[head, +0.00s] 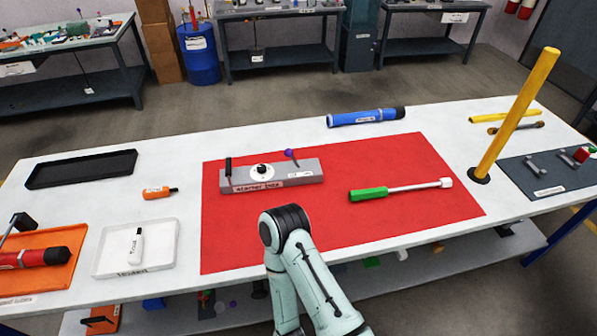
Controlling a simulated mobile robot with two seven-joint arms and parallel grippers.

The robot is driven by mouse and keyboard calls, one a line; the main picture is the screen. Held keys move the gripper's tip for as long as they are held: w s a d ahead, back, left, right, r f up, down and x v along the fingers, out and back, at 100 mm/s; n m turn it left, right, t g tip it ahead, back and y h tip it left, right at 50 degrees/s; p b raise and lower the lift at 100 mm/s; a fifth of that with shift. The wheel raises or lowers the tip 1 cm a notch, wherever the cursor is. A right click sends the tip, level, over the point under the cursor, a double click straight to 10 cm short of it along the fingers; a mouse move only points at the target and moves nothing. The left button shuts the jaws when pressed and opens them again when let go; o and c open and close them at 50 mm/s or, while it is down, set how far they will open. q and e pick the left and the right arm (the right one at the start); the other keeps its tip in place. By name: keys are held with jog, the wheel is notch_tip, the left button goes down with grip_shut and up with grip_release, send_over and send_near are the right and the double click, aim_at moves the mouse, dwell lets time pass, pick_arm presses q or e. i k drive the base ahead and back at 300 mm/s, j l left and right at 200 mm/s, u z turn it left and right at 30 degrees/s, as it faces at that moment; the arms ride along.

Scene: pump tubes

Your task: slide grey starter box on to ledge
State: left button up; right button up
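The grey starter box (272,177) lies flat on the red mat (330,225), on its left back part. It has a black lever at its left end, a white dial, a purple-knobbed lever and a red label on its front. I cannot tell which part of the scene is the ledge. One pale green arm link of mine (305,275), with a dark joint, rises from the bottom edge just in front of the mat and below the box. Neither gripper shows.
An upright yellow pole (516,115) stands at right. A black tray (82,169), orange bottle (160,192) and white tray (135,249) are at left. The mat's front is clear.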

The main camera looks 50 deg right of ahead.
aim_at(285, 174)
jog(key=z, duration=1.65)
jog(key=k+j+z, duration=0.1)
jog(key=j+z, duration=0.15)
jog(key=z, duration=0.2)
jog(key=k+j+z, duration=0.15)
jog(key=z, duration=0.25)
